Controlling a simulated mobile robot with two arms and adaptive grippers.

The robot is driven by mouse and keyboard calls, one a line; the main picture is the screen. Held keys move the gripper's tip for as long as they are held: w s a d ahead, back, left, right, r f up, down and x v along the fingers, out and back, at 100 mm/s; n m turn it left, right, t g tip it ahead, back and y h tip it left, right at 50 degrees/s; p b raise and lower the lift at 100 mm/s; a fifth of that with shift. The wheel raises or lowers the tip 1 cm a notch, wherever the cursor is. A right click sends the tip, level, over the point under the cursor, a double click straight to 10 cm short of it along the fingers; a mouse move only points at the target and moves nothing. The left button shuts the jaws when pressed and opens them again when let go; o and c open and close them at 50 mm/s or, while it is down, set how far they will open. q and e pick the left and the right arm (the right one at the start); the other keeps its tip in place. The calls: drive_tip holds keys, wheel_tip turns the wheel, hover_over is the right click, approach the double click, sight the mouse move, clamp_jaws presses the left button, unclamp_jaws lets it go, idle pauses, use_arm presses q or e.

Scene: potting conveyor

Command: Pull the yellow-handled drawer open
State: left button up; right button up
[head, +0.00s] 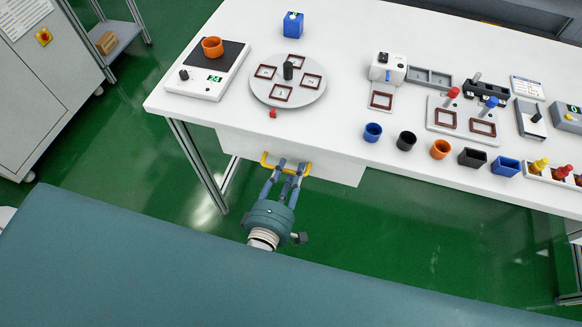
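The yellow handle (266,163) is a U-shaped bar on the front of the white drawer (335,171), which hangs under the left part of the white table's front edge. The drawer front looks about level with the table edge, with no inside showing. My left gripper (291,164) points at the handle from the near side. Its two fingers are apart, spread along the bar, with their tips at or over it. I cannot tell whether they touch it. Part of the bar is hidden behind the fingers. My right gripper is not in view.
The white table (340,50) carries a scale (198,85) with an orange pot, a round turntable (270,97), a small red cube (272,114) near the edge, and several pots along the front right. A table leg (200,165) stands left of the drawer. Green floor is clear in front.

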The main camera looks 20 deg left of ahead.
use_arm(q)
drive_tip(key=shift+w+f, duration=0.15)
drive_tip(key=shift+w, duration=0.45)
clamp_jaws()
drive_tip(key=shift+s, duration=0.15)
